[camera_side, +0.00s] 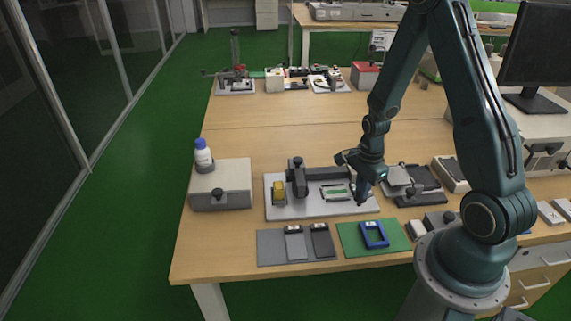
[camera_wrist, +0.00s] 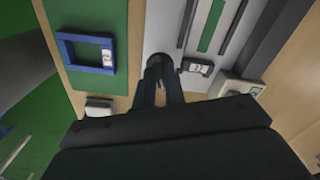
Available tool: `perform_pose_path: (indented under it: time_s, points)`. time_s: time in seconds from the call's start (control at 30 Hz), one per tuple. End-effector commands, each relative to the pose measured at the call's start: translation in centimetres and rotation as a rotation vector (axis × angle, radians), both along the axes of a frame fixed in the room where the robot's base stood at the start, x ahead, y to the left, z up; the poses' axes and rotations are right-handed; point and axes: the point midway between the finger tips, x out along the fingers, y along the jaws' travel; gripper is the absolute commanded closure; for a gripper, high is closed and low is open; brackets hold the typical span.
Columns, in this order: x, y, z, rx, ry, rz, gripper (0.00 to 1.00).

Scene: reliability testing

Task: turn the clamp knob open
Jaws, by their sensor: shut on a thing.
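The clamp fixture is a light grey plate (camera_side: 300,208) with a black clamp and a green strip (camera_side: 336,192) in a dark frame. In the wrist view its plate (camera_wrist: 168,28) lies ahead of my fingers. My gripper (camera_side: 361,197) points down at the plate's right end. In the wrist view my gripper (camera_wrist: 160,72) is shut on a small dark round knob (camera_wrist: 159,59), mostly hidden between and behind the fingertips. The knob's turn angle cannot be told.
A blue frame (camera_side: 374,235) lies on a green mat (camera_side: 353,246) in front of the fixture. A grey box (camera_side: 220,184) and a white bottle with a blue cap (camera_side: 203,156) stand at left. Dark devices (camera_side: 422,185) sit close on the right.

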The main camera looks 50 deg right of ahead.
Motion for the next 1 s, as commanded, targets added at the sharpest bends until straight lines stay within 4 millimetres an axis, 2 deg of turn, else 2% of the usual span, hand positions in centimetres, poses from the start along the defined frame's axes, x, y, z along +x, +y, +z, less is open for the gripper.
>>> perform_pose_path:
  time_s: [0.33,0.63,1.0]
  points:
    - [0.09,0.0,0.01,0.0,-0.002,-0.166,1.0]
    - [0.09,-0.01,0.01,0.0,-0.002,-0.207,1.0]
    - [0.09,-0.02,-0.01,0.0,-0.002,-0.38,1.0]
